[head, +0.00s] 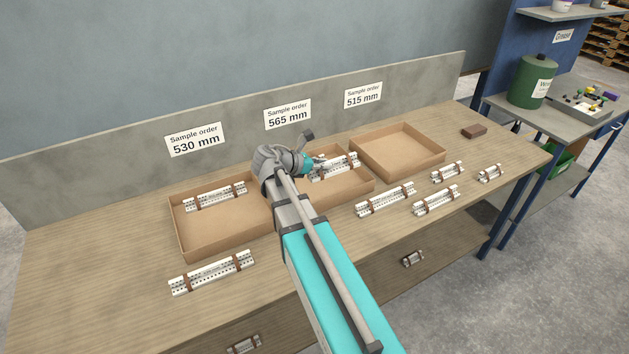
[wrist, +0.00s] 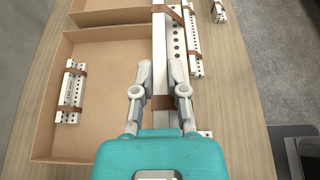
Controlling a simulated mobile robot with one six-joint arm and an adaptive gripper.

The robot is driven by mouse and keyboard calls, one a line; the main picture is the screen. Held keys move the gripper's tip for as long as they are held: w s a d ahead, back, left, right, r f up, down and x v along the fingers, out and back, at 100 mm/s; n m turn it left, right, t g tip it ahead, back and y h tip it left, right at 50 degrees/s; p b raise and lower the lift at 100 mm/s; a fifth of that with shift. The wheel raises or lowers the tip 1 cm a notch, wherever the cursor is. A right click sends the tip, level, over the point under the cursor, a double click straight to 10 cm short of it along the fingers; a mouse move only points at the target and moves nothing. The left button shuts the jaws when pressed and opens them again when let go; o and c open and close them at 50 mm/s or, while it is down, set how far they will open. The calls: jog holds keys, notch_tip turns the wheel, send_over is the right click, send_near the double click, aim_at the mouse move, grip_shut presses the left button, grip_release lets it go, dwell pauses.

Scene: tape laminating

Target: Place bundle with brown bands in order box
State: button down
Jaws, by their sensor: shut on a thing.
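My gripper (wrist: 160,98) is shut on a white bundle with brown bands (wrist: 160,50), which runs away from the fingers, up the wrist view. It appears over the near wall of a cardboard order box (wrist: 110,100). Another banded bundle (wrist: 70,95) lies in that box. In the head view my gripper (head: 317,162) is above the middle box (head: 350,187), with a banded bundle (head: 338,166) by its fingertips; I cannot tell whether this is the held one. The left box (head: 225,243) holds a bundle (head: 215,195). The right box (head: 400,150) is empty.
Several banded bundles lie on the table, including one at the front left (head: 212,272) and one at the right (head: 385,198). A brown block (head: 474,131) sits at the far right. Length signs (head: 288,114) stand behind the boxes. My arm hides part of the table.

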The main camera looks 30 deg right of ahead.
jog(key=w+f+b, duration=0.3)
jog(key=w, duration=0.1)
jog(key=w+d+f+b, duration=0.1)
jog(key=w+f+b, duration=0.2)
jog(key=w, duration=0.1)
jog(key=w+d+f+b, duration=0.1)
jog(key=w+f+b, duration=0.2)
jog(key=w, duration=0.2)
jog(key=shift+d, duration=0.15)
jog(key=shift+s, duration=0.1)
jog(key=shift+w+f+b, duration=0.5)
jog(key=shift+f+b, duration=0.2)
jog(key=shift+f, duration=0.1)
jog(key=shift+s+f+b, duration=0.1)
jog(key=shift+f+b, duration=1.1)
jog(key=shift+b, duration=0.05)
jog(key=shift+f+b, duration=0.6)
